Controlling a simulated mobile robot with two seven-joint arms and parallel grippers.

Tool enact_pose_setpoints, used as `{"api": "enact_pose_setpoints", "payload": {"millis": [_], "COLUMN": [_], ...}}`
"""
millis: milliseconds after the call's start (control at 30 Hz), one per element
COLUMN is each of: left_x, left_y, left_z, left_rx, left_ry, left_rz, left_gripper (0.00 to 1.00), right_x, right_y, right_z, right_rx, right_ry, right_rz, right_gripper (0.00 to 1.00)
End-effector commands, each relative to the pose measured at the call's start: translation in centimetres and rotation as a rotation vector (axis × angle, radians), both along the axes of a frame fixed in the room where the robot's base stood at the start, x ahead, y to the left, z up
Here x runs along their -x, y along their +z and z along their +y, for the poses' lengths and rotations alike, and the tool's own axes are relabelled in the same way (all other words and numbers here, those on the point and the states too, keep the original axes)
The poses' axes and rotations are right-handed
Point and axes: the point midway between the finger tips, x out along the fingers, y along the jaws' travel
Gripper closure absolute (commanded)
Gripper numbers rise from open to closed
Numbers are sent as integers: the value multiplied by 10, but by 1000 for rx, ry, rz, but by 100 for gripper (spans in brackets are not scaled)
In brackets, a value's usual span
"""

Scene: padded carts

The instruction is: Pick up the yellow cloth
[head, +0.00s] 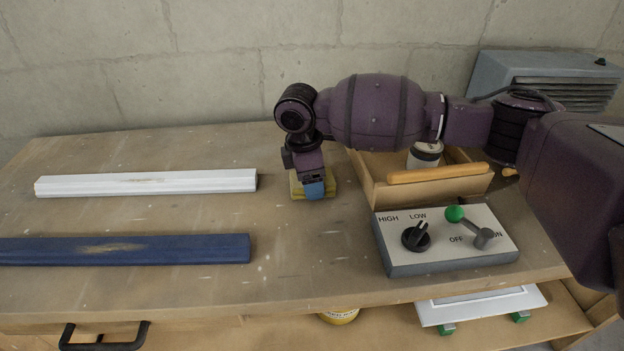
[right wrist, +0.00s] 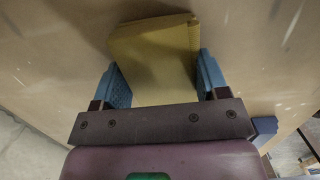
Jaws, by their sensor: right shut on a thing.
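The yellow cloth (head: 298,186) lies on the wooden workbench, mostly hidden under my right gripper in the head view. In the right wrist view the cloth (right wrist: 155,55) looks like a folded, flat yellow pad between the two blue fingers. My right gripper (head: 314,189) points down at the bench and is shut on the cloth; it also shows in the right wrist view (right wrist: 160,82). I cannot tell whether the cloth is clear of the bench top. My left gripper is not in view.
A white bar (head: 146,182) and a blue bar (head: 125,249) lie at left on the bench (head: 200,285). A wooden box (head: 420,195) with a jar (head: 425,154) stands to the right, behind a control panel (head: 445,240) with a knob and lever. A grey vented unit (head: 548,80) stands at the back right.

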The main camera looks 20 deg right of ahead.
Motion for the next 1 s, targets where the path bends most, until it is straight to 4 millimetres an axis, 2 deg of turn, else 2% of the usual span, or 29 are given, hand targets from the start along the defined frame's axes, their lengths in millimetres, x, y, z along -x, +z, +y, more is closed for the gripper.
{"api": "enact_pose_setpoints", "payload": {"millis": [167,267,500,700,900,1000], "left_x": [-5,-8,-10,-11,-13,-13], "left_y": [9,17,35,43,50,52], "left_z": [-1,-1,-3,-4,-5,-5], "left_rx": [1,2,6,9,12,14], "left_ry": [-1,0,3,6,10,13], "left_rz": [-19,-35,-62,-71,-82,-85], "left_gripper": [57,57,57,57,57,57], "right_x": [0,-1,0,0,0,0], "right_y": [22,44,108,154,185,193], "right_z": [0,0,1,0,0,0], "right_rx": [0,-1,-1,-1,-2,-1], "right_ry": [-1,-1,-1,0,0,1], "right_rz": [-7,-12,-15,-12,-6,-4], "right_gripper": [56,56,56,56,56,56]}}
